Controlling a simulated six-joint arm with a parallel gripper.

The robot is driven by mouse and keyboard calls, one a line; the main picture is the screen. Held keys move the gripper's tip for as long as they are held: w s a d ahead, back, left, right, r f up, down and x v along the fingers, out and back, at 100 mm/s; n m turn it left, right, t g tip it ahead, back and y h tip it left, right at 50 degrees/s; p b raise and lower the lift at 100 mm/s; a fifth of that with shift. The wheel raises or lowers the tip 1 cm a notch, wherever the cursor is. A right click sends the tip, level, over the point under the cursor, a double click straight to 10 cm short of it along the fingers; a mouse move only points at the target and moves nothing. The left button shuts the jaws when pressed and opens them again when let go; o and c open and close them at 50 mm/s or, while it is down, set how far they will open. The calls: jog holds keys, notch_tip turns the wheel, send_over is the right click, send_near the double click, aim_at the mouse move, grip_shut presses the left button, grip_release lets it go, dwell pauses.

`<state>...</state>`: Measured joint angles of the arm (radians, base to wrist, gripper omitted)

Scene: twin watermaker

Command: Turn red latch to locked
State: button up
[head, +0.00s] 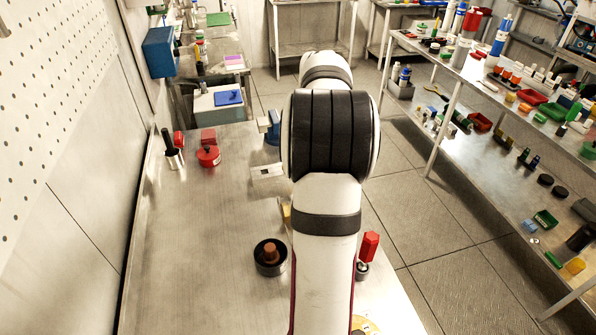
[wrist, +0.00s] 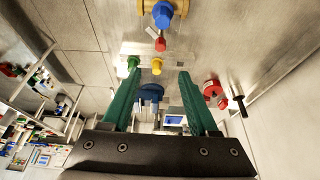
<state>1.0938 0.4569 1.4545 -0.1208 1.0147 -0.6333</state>
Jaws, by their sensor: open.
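My gripper (wrist: 160,75) shows in the wrist view with its two green fingers spread apart and nothing between them touching. In the head view my arm hides it. A red round part (head: 208,156) with a pale label stands on the left of the metal bench; it also shows in the wrist view (wrist: 213,88), right of my right finger and apart from it. A small red piece (wrist: 160,44) lies beyond the fingertips, below a blue knob (wrist: 162,14) on brass fittings. I cannot tell which red part is the latch, or its position.
A black round base with a brown knob (head: 270,258) and a red handle (head: 370,246) stand near my arm. A blue part (wrist: 150,92) shows between the fingers. Green (wrist: 133,62) and yellow (wrist: 157,66) buttons sit close by. The bench's left middle is clear.

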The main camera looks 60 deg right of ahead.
jog(key=x, duration=1.5)
jog(key=shift+f, duration=0.35)
grip_shut()
